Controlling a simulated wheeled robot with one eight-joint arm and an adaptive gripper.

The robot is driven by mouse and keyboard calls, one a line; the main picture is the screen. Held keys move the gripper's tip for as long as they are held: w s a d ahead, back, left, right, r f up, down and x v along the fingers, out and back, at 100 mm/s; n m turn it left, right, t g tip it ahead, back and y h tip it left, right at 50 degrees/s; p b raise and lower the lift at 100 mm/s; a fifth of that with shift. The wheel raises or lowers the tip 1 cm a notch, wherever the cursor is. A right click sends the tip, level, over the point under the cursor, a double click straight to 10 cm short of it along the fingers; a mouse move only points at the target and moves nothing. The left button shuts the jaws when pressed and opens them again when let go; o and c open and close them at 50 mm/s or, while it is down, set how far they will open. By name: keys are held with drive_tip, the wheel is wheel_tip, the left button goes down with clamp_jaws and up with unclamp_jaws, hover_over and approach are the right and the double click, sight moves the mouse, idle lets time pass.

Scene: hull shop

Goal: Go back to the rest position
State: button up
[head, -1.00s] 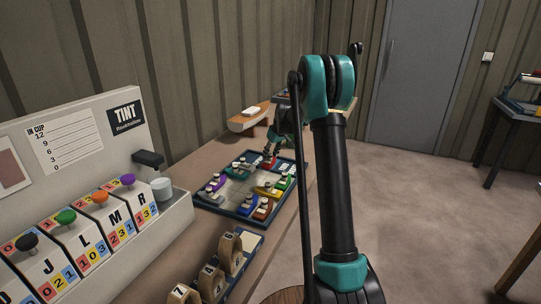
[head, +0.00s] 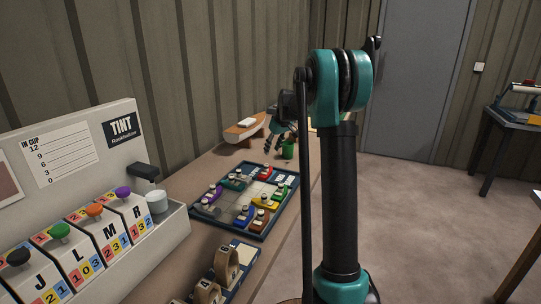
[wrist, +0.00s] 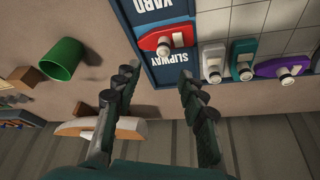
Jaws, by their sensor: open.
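My gripper (wrist: 156,80) is open, with nothing between its fingers in the wrist view. It hangs above the far end of the bench in the head view (head: 284,132), partly hidden by my arm. The small red boat (wrist: 164,38) sits on the dark blue slipway strip of the tray (wrist: 180,72), apart from the fingers. The red boat also shows at the tray's far end in the head view (head: 265,173).
A green cup (head: 288,150) stands beyond the tray. An orange and white model hull (head: 245,128) lies at the bench's far end. The tint machine (head: 90,135) stands at left, wooden number blocks (head: 227,262) in front. Open floor (head: 430,220) lies right of the bench.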

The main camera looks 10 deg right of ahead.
drive_tip(key=shift+s+r, duration=0.1)
drive_tip(key=shift+r, duration=0.2)
drive_tip(key=s+f+m, duration=0.2)
drive_tip(key=s+f, duration=0.3)
drive_tip(key=s, duration=1)
drive_tip(key=s+f+m+h, duration=0.1)
drive_tip(key=s+f, duration=0.3)
drive_tip(key=s, duration=1.1)
drive_tip(key=s+f+m+h, duration=0.1)
drive_tip(key=s+f, duration=0.4)
drive_tip(key=s, duration=0.9)
drive_tip(key=shift+s+d+f+m, duration=0.3)
drive_tip(key=shift+s+m, duration=0.1)
drive_tip(key=shift+m, duration=0.5)
